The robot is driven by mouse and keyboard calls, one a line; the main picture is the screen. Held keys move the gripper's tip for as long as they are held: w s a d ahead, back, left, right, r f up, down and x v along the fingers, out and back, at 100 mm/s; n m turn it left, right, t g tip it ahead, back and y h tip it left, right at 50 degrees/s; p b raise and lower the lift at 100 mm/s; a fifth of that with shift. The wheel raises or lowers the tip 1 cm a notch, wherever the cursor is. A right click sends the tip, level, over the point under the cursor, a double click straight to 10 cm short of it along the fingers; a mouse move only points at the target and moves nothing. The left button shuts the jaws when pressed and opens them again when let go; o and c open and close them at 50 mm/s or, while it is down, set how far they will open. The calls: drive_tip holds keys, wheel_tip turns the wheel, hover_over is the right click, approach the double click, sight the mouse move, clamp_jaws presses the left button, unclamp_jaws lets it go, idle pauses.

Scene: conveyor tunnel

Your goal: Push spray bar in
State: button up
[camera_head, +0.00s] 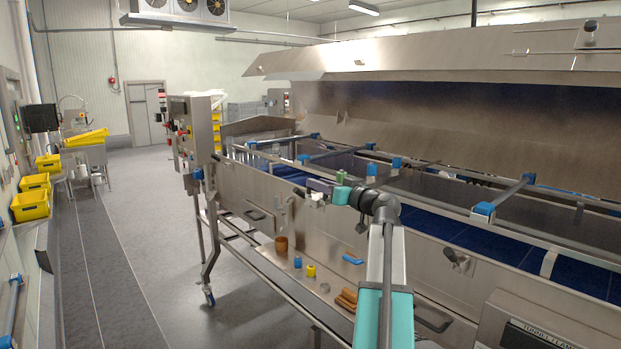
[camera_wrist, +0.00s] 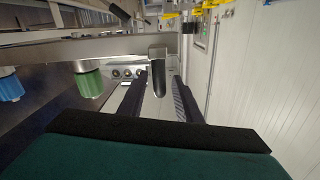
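Grey bars with blue end blocks cross the open conveyor; one such bar (camera_head: 508,193) lies at the right and another (camera_head: 335,153) farther off. A green end piece (camera_head: 341,177) stands beside my gripper (camera_head: 318,187) at the tunnel's near rim. In the wrist view the green piece (camera_wrist: 88,82) hangs under a metal rail, left of my gripper (camera_wrist: 160,88). A rounded dark-grey metal tab (camera_wrist: 158,72) sticks out from the rail between my two spread fingers, with visible gaps. I cannot tell whether it is the spray bar's end. My gripper is open.
The raised steel hood (camera_head: 440,60) slopes over the conveyor. A lower shelf along the machine holds small items, including a yellow one (camera_head: 311,271) and a brown one (camera_head: 281,245). A control cabinet (camera_head: 192,135) stands at the far end. The floor (camera_head: 150,240) at left is clear.

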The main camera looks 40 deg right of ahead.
drive_tip(key=shift+w+d+p, duration=0.15)
drive_tip(key=shift+w+p, duration=0.55)
drive_tip(key=shift+w, duration=1.6)
clamp_jaws()
